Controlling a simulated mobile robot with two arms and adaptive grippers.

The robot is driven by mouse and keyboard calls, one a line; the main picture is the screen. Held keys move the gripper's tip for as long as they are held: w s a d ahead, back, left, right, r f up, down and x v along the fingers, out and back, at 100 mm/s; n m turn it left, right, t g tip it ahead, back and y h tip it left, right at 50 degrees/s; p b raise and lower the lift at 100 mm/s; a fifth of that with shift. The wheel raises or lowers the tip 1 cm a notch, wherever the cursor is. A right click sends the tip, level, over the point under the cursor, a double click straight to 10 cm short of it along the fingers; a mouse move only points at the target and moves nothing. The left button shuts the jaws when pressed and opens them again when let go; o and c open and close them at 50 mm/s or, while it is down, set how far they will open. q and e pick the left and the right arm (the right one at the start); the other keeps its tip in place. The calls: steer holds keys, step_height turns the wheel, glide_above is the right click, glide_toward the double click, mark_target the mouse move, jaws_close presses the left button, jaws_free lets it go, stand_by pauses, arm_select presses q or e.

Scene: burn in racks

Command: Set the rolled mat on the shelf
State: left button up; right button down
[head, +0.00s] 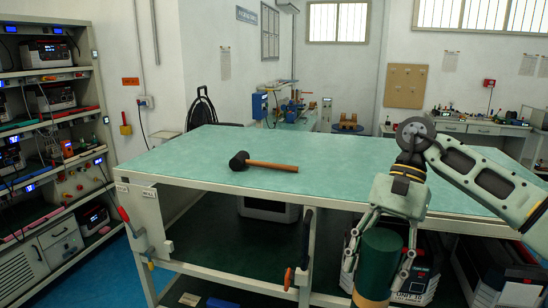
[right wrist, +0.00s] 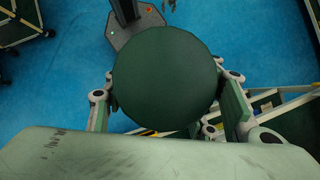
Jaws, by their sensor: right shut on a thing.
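The rolled mat (head: 380,258) is a dark green upright cylinder at the front right in the head view. My right gripper (head: 376,272) is shut on it, with one finger on each side, and holds it in front of the workbench's near edge. In the right wrist view the mat (right wrist: 168,78) shows as a round dark green end between the fingers, with blue floor beyond. Its lower end is cut off by the head view's bottom edge. The workbench has a dark green lower shelf (head: 235,238). My left gripper is not in view.
A hammer (head: 262,163) lies on the green workbench top (head: 340,160). Equipment units (head: 500,270) stand under the bench at right, behind the mat. A grey box (head: 268,209) sits under the middle. A rack (head: 100,120) full of instruments stands at left. The lower shelf's left part looks mostly clear.

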steer(key=s+f+n+g+h, duration=0.1)
steer(key=s+f+n+h, duration=0.3)
steer(key=s+f+n, duration=0.4)
steer(key=s+f, duration=0.4)
steer(key=f, duration=0.4)
steer(key=shift+s+d+f+g, duration=0.25)
steer(key=shift+d+f+g, duration=0.05)
steer(key=shift+d+f, duration=0.1)
steer(key=shift+f, duration=0.1)
